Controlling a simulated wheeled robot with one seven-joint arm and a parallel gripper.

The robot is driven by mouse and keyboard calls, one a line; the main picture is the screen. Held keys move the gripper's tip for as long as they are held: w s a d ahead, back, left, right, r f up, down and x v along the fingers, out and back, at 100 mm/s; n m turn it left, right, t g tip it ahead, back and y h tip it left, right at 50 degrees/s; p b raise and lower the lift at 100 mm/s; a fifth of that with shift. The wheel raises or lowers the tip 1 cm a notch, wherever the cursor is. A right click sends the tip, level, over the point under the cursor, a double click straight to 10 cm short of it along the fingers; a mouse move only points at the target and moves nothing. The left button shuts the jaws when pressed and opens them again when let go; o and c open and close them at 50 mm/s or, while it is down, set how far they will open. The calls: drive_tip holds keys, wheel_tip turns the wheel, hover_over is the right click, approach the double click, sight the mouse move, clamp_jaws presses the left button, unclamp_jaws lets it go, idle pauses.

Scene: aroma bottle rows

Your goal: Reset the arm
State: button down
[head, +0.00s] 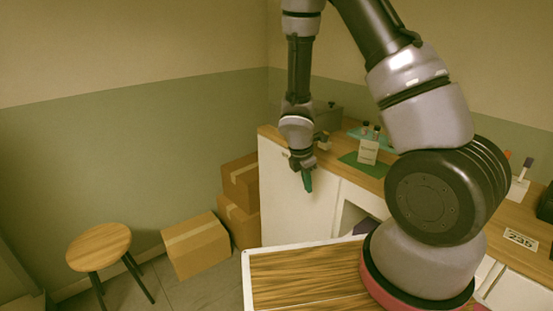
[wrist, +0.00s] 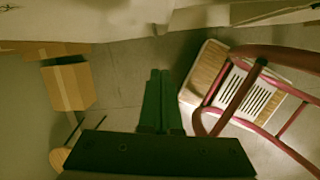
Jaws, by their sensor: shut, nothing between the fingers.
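My arm rises from my base and bends over at the top of the head view. My gripper (head: 307,180) hangs with its green fingers pointing down, in front of the white cabinet (head: 290,212) near the left end of the counter. In the wrist view my gripper (wrist: 160,75) shows two green fingers side by side, shut with nothing between them. Nothing is held.
A wooden counter (head: 480,207) carries small bottles (head: 366,129), a white box (head: 368,151), a green mat (head: 350,159) and a 235 label (head: 520,239). Cardboard boxes (head: 196,246) and a round stool (head: 98,246) stand at left. Floor between them is partly clear.

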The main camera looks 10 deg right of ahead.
drive_tip(key=s+d+r+m+t+y, duration=0.1)
drive_tip(key=d+r+m, duration=0.1)
drive_tip(key=r+m, duration=0.7)
drive_tip(key=d+r+m+t, duration=0.1)
drive_tip(key=d+r+m, duration=0.25)
drive_tip(key=r, duration=0.95)
drive_tip(key=s+a+r+m+t+y, duration=0.2)
drive_tip(key=s+r+m+t+y, duration=0.1)
drive_tip(key=s+r+m, duration=1)
wheel_tip(320, 180, up, 5)
drive_tip(key=shift+s+f+t, duration=0.15)
drive_tip(key=shift+s+t, duration=0.25)
drive_tip(key=shift+s, duration=0.2)
